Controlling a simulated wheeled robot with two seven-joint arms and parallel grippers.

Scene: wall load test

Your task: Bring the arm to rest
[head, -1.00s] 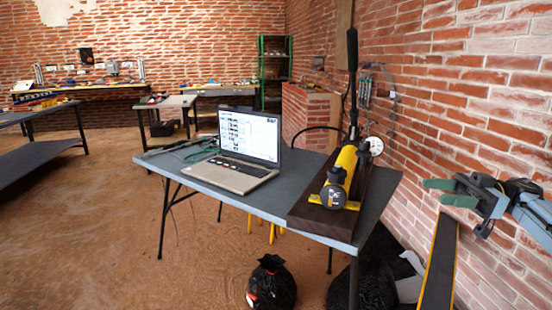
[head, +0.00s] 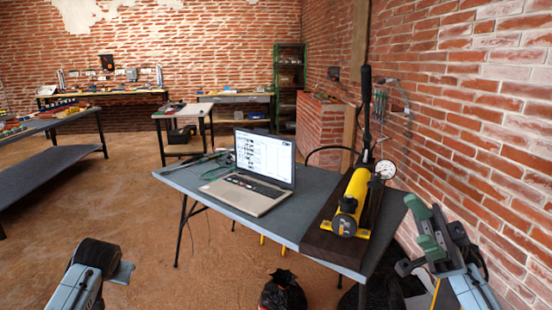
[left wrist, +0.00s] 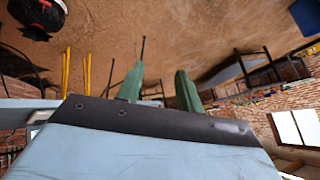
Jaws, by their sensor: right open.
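My right gripper (head: 425,228) is at the lower right in the head view, its green fingers pointing up and apart. It is open and empty, in front of the brick wall and right of the table. My left arm (head: 85,280) comes in at the lower left of the head view, over bare floor; its fingers are hard to make out there. In the left wrist view my left gripper (left wrist: 160,72) shows two green fingers with a clear gap and nothing between them.
A folding table (head: 290,228) holds an open laptop (head: 258,168) and a yellow hand pump (head: 353,195) with a gauge. A brick wall (head: 480,110) runs close on the right. Floor (head: 150,225) left of the table is free.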

